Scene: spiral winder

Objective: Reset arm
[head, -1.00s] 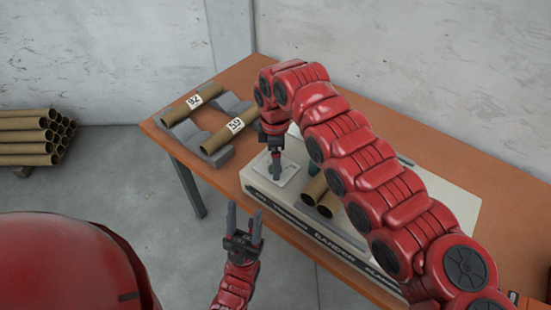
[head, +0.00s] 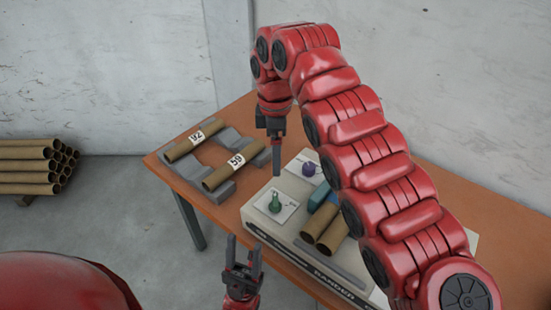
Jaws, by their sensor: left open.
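My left gripper (head: 243,247) is at the bottom middle, its two fingers pointing up and apart, with nothing between them. It is in front of the machine's near edge. My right arm (head: 365,160) reaches in from the right and bends down at its end. My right gripper (head: 277,160) points down above the table, behind the green knob (head: 275,202) in the picture and apart from it. Its fingers show edge-on, so their gap is hidden. The green knob stands on a white plate on the pale machine (head: 256,226). A purple knob (head: 308,169) is farther back.
Two cardboard tubes (head: 333,233) lie on the machine beside a blue block (head: 320,192). Tubes labelled 92 (head: 180,150) and 59 (head: 220,178) rest on grey holders on the orange table (head: 240,113). A tube stack (head: 30,170) is at far left.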

